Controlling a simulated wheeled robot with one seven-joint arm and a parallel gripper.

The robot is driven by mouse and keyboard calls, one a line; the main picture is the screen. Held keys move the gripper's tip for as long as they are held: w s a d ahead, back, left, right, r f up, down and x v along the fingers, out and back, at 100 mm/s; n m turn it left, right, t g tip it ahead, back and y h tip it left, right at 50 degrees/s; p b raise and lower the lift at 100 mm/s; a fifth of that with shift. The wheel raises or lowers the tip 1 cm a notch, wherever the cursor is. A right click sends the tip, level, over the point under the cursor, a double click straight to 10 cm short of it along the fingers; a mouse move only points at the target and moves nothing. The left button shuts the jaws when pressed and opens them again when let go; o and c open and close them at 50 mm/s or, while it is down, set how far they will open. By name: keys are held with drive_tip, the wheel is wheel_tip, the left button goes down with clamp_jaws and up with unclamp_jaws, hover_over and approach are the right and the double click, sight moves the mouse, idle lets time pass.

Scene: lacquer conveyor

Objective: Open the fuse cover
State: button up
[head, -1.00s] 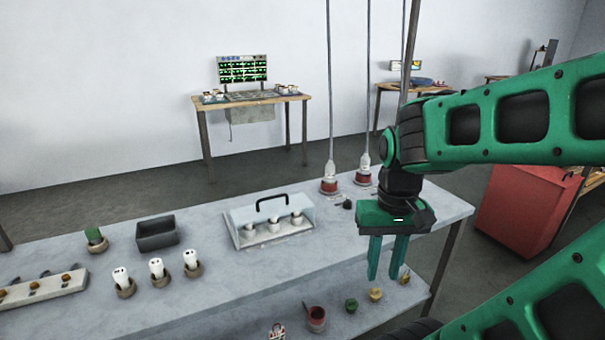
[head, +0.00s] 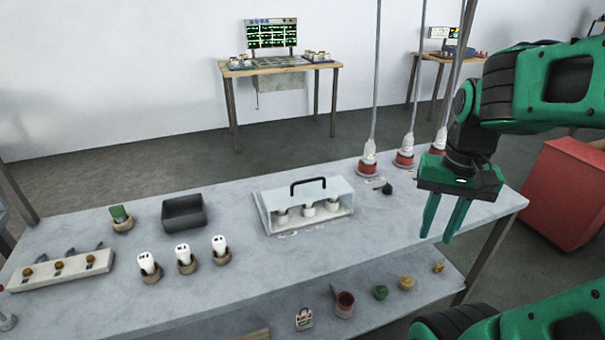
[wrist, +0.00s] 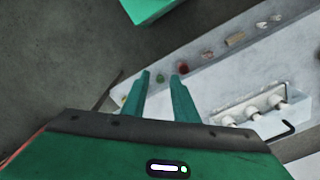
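The fuse cover (head: 338,188) is a clear box with a black handle (head: 308,184) on top, standing on the grey table. It is down over several white fuses (head: 307,209). In the wrist view the black handle (wrist: 291,129) and the white fuses (wrist: 254,112) show at the right. My gripper (head: 441,236) is open and empty, its two green fingers pointing down, to the right of the cover and apart from it. In the wrist view the fingers of my gripper (wrist: 160,80) stand apart with nothing between them.
Three white plugs in round holders (head: 184,258), a dark tray (head: 184,212) and a white switch strip (head: 62,268) lie left on the table (head: 240,270). Red-based rods (head: 368,163) stand behind at right. A lower shelf holds a red cup (head: 344,304) and small coloured knobs (head: 381,292).

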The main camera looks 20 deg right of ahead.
drive_tip(key=w+a+r+m+t, duration=0.1)
drive_tip(key=w+a+r+m, duration=0.2)
drive_tip(key=w, duration=0.4)
drive_tip(key=w+a+r+m, duration=0.2)
drive_tip(key=w+a+r, duration=0.1)
drive_tip(key=w, duration=0.5)
drive_tip(key=m+t, duration=0.1)
drive_tip(key=m, duration=0.4)
approach(307, 182)
drive_tip(key=f, duration=0.2)
drive_tip(key=w+f, duration=0.1)
drive_tip(key=f, duration=0.4)
drive_tip(key=shift+w, duration=0.4)
clamp_jaws()
drive_tip(key=shift+r, duration=0.1)
